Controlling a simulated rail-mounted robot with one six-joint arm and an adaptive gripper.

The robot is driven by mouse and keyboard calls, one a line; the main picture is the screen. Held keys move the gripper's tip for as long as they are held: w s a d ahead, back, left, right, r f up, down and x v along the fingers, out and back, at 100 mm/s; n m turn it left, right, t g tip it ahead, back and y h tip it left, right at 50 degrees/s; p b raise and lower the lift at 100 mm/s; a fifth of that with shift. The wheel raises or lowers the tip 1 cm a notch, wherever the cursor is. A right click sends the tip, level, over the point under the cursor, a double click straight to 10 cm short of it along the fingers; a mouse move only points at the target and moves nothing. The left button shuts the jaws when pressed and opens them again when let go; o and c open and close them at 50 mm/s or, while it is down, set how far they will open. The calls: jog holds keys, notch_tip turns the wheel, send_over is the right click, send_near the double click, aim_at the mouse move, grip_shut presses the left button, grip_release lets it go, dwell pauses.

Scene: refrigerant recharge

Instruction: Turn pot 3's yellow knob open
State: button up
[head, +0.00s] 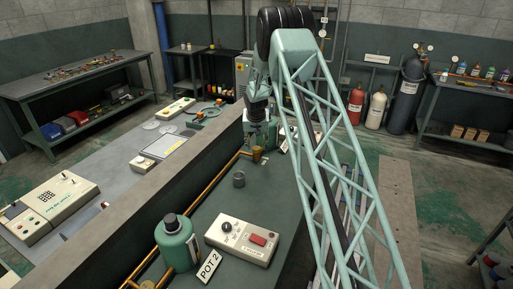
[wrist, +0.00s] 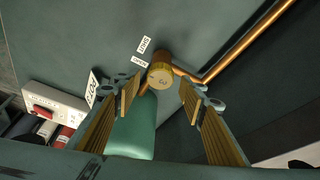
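The yellow knob (wrist: 160,77) of pot 3 is a brass-coloured cylinder with a "3" on its face. In the wrist view it is just ahead of and between the fingertips of my gripper (wrist: 160,97). The fingers are apart, with a gap on both sides of the knob. Two small white labels (wrist: 142,53) lie beside the knob; their print is hard to read. The green pot (wrist: 133,138) is below the knob, partly behind the left finger.
A copper pipe (wrist: 243,47) runs close by the knob. A white box with a red switch (wrist: 52,106) and a pot sign (wrist: 92,88) stand to the left.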

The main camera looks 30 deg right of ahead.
jog(key=shift+x, duration=0.9)
jog(key=c, duration=0.8)
